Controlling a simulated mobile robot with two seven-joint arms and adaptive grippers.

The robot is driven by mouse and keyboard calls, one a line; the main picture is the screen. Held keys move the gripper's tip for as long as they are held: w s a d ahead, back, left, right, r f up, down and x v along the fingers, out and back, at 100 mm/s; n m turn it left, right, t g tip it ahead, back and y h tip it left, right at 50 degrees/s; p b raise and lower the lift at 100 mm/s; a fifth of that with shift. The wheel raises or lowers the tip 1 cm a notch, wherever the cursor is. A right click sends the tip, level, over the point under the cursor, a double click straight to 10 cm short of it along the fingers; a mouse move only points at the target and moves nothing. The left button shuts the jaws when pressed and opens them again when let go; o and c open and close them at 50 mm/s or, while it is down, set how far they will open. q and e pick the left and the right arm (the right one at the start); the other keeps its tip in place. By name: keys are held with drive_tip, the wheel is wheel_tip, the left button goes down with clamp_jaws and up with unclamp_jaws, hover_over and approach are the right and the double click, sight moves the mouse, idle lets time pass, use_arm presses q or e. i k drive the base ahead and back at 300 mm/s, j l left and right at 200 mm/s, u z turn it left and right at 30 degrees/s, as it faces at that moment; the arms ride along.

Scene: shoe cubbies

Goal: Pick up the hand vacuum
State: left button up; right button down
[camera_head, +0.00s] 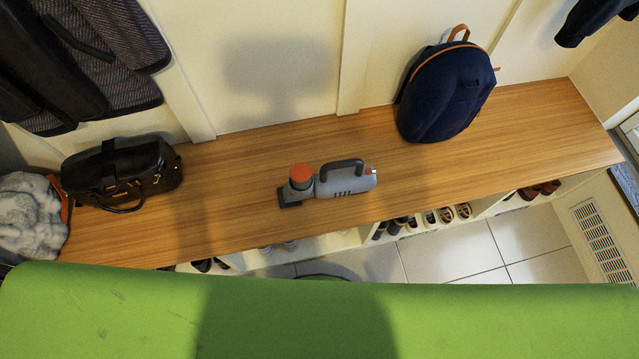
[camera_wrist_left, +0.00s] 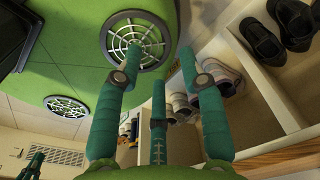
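The hand vacuum (camera_head: 335,182) lies on the wooden bench in the head view, near the middle. It is grey with a dark loop handle on top, an orange-red round part at its left and a dark nozzle at the far left. Nothing touches it except the bench. My left gripper (camera_wrist_left: 160,62) shows in the left wrist view with its teal fingers spread and empty, low beside the shoe cubbies. Teal finger-like parts at that view's lower left look like my right gripper (camera_wrist_left: 32,165); their state is unclear. Neither gripper shows in the head view.
The wooden bench (camera_head: 235,180) is clear around the vacuum. A black handbag (camera_head: 120,172) and a grey-white bag (camera_head: 30,215) stand at the left, a navy backpack (camera_head: 447,92) at the right. Coats (camera_head: 75,60) hang above. Cubbies (camera_wrist_left: 262,75) below hold shoes (camera_wrist_left: 278,27).

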sight(349, 177)
drive_tip(key=u, duration=1.2)
drive_tip(key=k+l+u, duration=0.1)
drive_tip(key=u, duration=0.25)
drive_tip(key=k+l+u, duration=0.2)
drive_tip(key=u, duration=0.2)
drive_tip(key=k+l+u, duration=0.15)
drive_tip(key=u, duration=0.2)
drive_tip(key=k+l, duration=0.2)
drive_tip(key=k, duration=0.35)
drive_tip(key=k+l, duration=0.2)
drive_tip(key=k, duration=0.3)
